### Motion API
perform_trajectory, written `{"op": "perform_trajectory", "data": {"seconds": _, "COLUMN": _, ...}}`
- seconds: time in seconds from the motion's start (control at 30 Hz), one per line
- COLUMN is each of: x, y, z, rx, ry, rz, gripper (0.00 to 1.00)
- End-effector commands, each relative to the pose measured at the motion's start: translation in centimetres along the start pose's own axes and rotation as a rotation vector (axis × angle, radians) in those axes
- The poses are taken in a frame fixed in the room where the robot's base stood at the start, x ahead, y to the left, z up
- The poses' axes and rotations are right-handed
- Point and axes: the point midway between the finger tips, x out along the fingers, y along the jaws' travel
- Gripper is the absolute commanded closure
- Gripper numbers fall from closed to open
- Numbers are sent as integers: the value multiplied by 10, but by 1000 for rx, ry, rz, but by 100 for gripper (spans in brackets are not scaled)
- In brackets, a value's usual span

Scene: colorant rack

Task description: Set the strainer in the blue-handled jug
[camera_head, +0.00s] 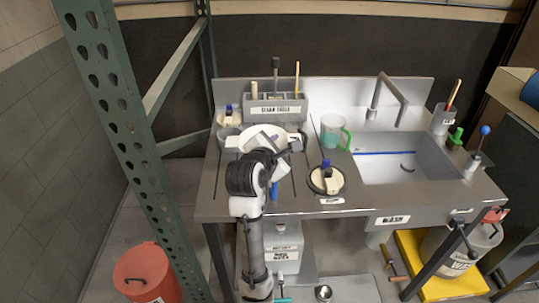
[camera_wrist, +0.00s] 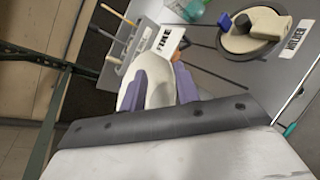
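A white round strainer (camera_head: 256,131) is partly hidden behind my gripper (camera_head: 277,144) over the left side of the bench. In the wrist view, my gripper's purple fingers (camera_wrist: 160,88) stand on both sides of a cream-white part of the strainer (camera_wrist: 152,98) and look closed against it. A white tag reading "FINE" (camera_wrist: 165,42) shows just beyond the fingers. A blue handle (camera_head: 274,191) shows just right of my arm, low on the bench; my arm hides the jug body, so I cannot tell what is in it.
A green-handled jug (camera_head: 331,130) stands right of my gripper. A round dark holder (camera_head: 341,187) with a blue-topped cream piece sits near the front. A grey rack (camera_head: 290,104) with upright tools stands behind. The sink (camera_head: 398,160) is at the right. A green post (camera_head: 120,130) rises at the left.

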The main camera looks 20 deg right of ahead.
Motion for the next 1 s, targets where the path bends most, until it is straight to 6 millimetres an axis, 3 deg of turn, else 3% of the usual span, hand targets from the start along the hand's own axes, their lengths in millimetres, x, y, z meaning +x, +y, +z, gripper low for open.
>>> {"op": "perform_trajectory", "data": {"seconds": 0.3, "x": -72, "y": 0, "z": 0, "rx": 2, "ry": -8, "rz": 11, "gripper": 68}}
{"op": "perform_trajectory", "data": {"seconds": 0.5, "x": -101, "y": 1, "z": 1, "rx": 2, "ry": -9, "rz": 10, "gripper": 68}}
{"op": "perform_trajectory", "data": {"seconds": 1.0, "x": -110, "y": 0, "z": 2, "rx": 3, "ry": -10, "rz": 8, "gripper": 68}}
